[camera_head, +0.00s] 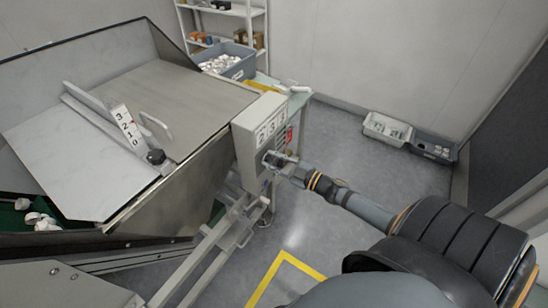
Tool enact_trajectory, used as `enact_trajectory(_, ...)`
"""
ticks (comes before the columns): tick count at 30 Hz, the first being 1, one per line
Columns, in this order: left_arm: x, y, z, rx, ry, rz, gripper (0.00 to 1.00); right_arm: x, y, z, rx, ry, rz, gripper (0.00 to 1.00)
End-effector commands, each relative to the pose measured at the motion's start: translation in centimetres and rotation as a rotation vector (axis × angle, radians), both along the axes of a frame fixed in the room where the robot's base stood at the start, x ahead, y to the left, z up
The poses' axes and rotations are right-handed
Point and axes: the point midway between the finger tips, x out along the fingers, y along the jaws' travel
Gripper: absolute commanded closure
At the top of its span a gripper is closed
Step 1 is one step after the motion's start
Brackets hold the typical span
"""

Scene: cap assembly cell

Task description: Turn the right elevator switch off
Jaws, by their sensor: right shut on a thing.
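The elevator's control box (258,125) is a light grey box on the right side of the metal hopper, with number labels on its top and red marks on its right side. My right gripper (272,160) is at the lower front face of this box, its arm coming in from the right. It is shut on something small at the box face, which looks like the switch. The gripper covers the switch, so its position is hidden. My left gripper is not in view.
The large metal hopper (165,95) fills the left. A grey bin of white parts (228,62) stands behind the box. A white crate (387,129) and a dark crate (433,147) sit by the back wall. The floor between is clear, with yellow tape (285,262).

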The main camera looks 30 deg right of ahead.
Motion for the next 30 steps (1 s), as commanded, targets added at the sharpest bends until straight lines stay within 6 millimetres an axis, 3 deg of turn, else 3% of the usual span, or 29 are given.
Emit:
enact_trajectory(12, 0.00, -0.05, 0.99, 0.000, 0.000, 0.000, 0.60, -0.12, 0.20, -0.20, -0.177, -0.072, -0.001, 1.00)
enact_trajectory(29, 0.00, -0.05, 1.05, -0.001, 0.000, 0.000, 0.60, -0.14, 0.21, -0.33, -0.205, -0.083, 0.000, 1.00)
enact_trajectory(30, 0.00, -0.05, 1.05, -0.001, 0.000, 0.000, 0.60, -0.14, 0.21, -0.33, -0.205, -0.083, 0.000, 0.70)
